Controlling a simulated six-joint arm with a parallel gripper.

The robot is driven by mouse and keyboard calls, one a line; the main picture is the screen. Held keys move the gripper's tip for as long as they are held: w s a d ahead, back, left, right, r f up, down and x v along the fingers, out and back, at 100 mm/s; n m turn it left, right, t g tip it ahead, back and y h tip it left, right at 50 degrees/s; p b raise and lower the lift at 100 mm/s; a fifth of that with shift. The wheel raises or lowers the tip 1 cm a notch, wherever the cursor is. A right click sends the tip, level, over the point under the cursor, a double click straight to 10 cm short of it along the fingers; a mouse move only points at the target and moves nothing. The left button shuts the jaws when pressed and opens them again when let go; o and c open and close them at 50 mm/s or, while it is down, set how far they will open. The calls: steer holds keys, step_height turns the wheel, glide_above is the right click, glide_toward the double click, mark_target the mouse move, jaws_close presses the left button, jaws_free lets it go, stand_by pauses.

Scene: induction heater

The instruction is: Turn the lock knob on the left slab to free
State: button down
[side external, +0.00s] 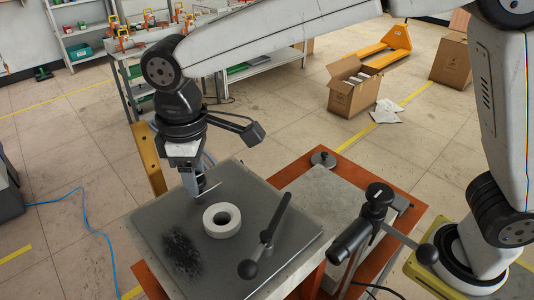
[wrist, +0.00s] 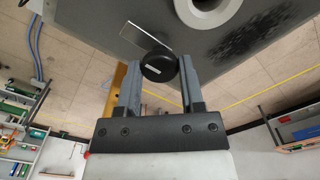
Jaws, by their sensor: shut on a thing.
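The left slab (side external: 245,185) is a dark grey plate with a white ring (side external: 222,220) on it. My gripper (side external: 192,190) is down at the slab's far left edge in the side view. In the wrist view my gripper (wrist: 159,64) has its two fingers on either side of a round black knob (wrist: 158,70) with a small pale mark. The gripper is shut on this lock knob, at the slab's edge. In the side view the knob is hidden by my gripper. A thin pale strip (wrist: 148,38) lies beside the knob on the slab.
A lever with black ball (side external: 267,233) stands on the slab's right part, near the ring. A second slab (side external: 318,205), pale grey, is to the right on an orange frame (side external: 299,184). A black clamp with handle (side external: 373,215) stands beside it. A dark speckled patch (side external: 180,252) marks the left slab.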

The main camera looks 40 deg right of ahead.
stand_by(0.3)
steer(key=shift+c, duration=1.1)
jaws_free()
steer(key=shift+r, duration=0.1)
steer(key=shift+r, duration=3.85)
steer(key=d+f, duration=0.1)
steer(key=d, duration=0.1)
steer(key=w+d+f+m, duration=0.1)
steer(key=d+f, duration=0.1)
steer(key=d, duration=0.1)
steer(key=d+f+m, duration=0.1)
steer(key=d+f, duration=0.1)
steer(key=shift+w+d+f+t, duration=0.15)
steer(key=shift+w+f+t, duration=0.05)
steer(key=shift+w+t, duration=0.15)
steer(key=s+d+f+m, duration=0.2)
steer(key=s+d+f, duration=0.1)
steer(key=d+f, duration=0.2)
steer(key=s+d+f+m+t, duration=0.1)
steer(key=s+d+f, duration=0.3)
steer(key=d, duration=0.5)
steer(key=s+d+f+m+t, duration=0.1)
steer(key=s+d+f+m, duration=0.2)
steer(key=d+f, duration=0.3)
steer(key=shift+s+d+f+m, duration=0.2)
steer(key=shift+s+d+m, duration=0.2)
steer(key=shift+d+m, duration=0.2)
